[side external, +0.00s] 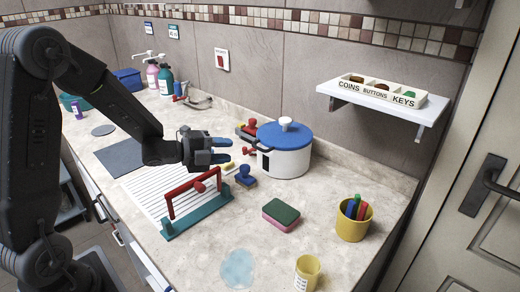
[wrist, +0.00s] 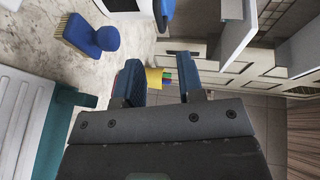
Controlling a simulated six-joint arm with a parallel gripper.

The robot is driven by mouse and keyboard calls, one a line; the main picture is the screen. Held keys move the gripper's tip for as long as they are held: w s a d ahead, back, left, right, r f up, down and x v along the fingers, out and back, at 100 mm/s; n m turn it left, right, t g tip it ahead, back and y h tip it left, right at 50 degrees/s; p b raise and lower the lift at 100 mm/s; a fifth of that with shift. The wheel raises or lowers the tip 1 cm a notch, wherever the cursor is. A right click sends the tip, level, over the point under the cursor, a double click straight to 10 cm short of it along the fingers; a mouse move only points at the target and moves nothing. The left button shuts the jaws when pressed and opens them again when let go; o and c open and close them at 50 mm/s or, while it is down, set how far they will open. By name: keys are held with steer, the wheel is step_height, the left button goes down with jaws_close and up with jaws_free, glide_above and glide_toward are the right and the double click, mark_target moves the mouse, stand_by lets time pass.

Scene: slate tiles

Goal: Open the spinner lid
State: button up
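The spinner is a white round pot (side external: 284,160) with a blue lid (side external: 285,134) and a white knob (side external: 286,123) on top. It stands upright on the counter near the back wall, with the lid on it. My gripper (side external: 228,150) is left of the spinner in the side view, apart from it and below lid height. Its two fingers are spread with nothing between them. In the wrist view my gripper (wrist: 160,70) also shows open. A piece of the white pot (wrist: 125,6) and blue lid (wrist: 165,12) shows at the top edge there; the knob is out of frame.
A green-and-pink sponge (side external: 281,214) and a yellow cup of pens (side external: 354,219) are to the right. A wall shelf (side external: 380,104) hangs right of the spinner.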

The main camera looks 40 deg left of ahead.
mark_target(260, 150)
steer(key=x, duration=1)
steer(key=shift+w+d, duration=0.15)
steer(key=shift+w, duration=0.15)
steer(key=shift+c, duration=0.4)
jaws_close()
steer(key=shift+f, duration=0.1)
